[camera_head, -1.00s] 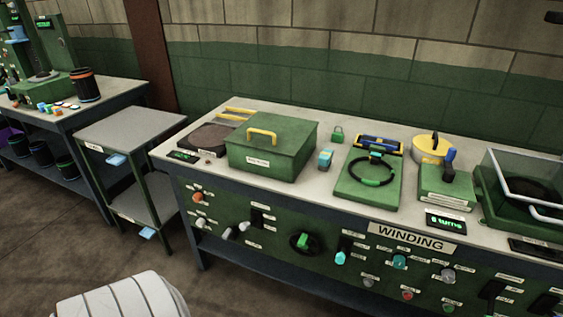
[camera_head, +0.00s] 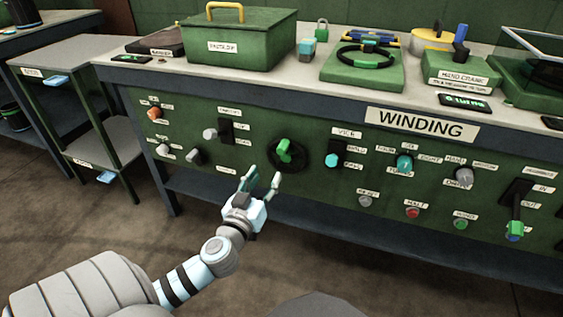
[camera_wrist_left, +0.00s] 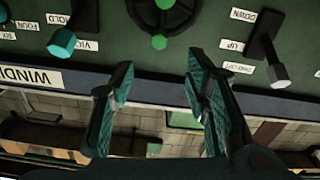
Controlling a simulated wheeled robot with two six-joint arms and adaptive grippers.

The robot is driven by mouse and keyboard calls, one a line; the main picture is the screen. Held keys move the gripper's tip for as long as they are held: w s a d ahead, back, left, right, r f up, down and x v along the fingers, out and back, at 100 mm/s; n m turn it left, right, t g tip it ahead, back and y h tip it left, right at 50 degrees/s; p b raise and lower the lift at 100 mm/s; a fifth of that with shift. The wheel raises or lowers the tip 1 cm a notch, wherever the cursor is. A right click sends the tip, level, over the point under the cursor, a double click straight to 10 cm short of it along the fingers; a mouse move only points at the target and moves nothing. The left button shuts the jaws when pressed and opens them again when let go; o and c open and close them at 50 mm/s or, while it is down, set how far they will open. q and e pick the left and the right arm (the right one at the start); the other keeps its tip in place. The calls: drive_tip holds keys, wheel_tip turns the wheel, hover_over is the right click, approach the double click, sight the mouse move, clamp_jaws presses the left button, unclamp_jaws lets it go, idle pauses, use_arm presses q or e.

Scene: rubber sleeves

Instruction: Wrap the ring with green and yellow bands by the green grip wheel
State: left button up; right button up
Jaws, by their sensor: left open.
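The green grip wheel (camera_head: 289,154) is a dark round wheel with a green grip on the front panel of the winding bench. It also shows at the top of the left wrist view (camera_wrist_left: 160,42), partly cut off. My left gripper (camera_head: 263,179) is open and empty, in front of the panel, below and left of the wheel and apart from it. Its two fingers also show in the left wrist view (camera_wrist_left: 160,85). A black ring (camera_head: 345,60) with green parts lies on a green block on the bench top. I cannot make out a yellow band on it.
Switches and knobs flank the wheel, including a cyan knob (camera_head: 332,160) to its right. A green box (camera_head: 236,48) with a yellow handle, a hand crank unit (camera_head: 455,75) and a small display (camera_head: 465,103) stand on top. Floor in front is clear.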

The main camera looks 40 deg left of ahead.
sight(281, 152)
use_arm(q)
drive_tip(key=b+x, duration=0.1)
drive_tip(key=x, duration=1.1)
drive_tip(key=shift+w, duration=0.3)
use_arm(e)
drive_tip(key=shift+w+a+r, duration=0.1)
drive_tip(key=shift+w+r, duration=0.2)
drive_tip(key=shift+r, duration=0.25)
drive_tip(key=shift+w+a+r, duration=0.1)
drive_tip(key=shift+w+r, duration=0.2)
drive_tip(key=shift+r, duration=0.2)
use_arm(q)
drive_tip(key=shift+c, duration=0.3)
clamp_jaws()
